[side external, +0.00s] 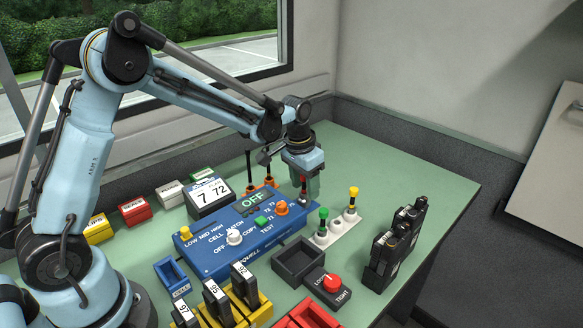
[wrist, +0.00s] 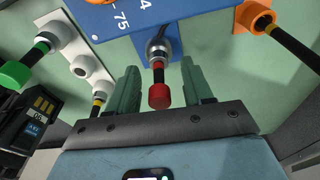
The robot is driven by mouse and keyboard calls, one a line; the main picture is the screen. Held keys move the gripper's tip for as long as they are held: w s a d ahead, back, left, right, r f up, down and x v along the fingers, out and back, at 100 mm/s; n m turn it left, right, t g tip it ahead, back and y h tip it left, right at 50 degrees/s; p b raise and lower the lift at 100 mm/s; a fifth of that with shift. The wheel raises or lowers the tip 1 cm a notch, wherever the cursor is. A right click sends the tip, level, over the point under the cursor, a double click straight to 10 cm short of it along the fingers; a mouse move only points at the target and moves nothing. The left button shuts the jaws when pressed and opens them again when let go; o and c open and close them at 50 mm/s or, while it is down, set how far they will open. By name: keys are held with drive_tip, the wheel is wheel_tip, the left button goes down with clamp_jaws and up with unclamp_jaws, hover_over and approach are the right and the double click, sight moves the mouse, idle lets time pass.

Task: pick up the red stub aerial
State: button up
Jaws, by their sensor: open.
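The red stub aerial (wrist: 158,96) sits on a metal connector (wrist: 157,50) at the edge of the blue tester in the wrist view. It points toward my gripper (wrist: 161,86), whose two fingers stand apart, one on each side of it. The fingers do not appear to touch it. In the side view the red aerial (side external: 303,184) shows as a small red tip by my gripper (side external: 308,190), which hangs over the right end of the blue tester (side external: 245,232). The fingers partly hide it there.
A white holder (side external: 345,221) with green (side external: 323,213) and yellow (side external: 353,192) aerials stands close to the right. Orange stands with black aerials (side external: 249,166) are behind. A grey tray (side external: 300,260) is in front; black radios (side external: 395,240) stand farther right. The back right bench is clear.

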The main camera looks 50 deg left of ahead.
drive_tip(key=shift+f, duration=0.1)
drive_tip(key=shift+c, duration=0.3)
clamp_jaws()
drive_tip(key=shift+r, duration=0.7)
wheel_tip(320, 180, up, 3)
drive_tip(key=shift+f, duration=0.1)
drive_tip(key=s+d+r, duration=0.2)
drive_tip(key=d, duration=0.1)
drive_tip(key=s+d+r, duration=0.1)
drive_tip(key=d+r, duration=0.1)
drive_tip(key=d, duration=0.2)
drive_tip(key=s+d+r, duration=0.2)
drive_tip(key=d+r, duration=0.1)
drive_tip(key=shift+s+d, duration=0.15)
drive_tip(key=shift+s, duration=0.2)
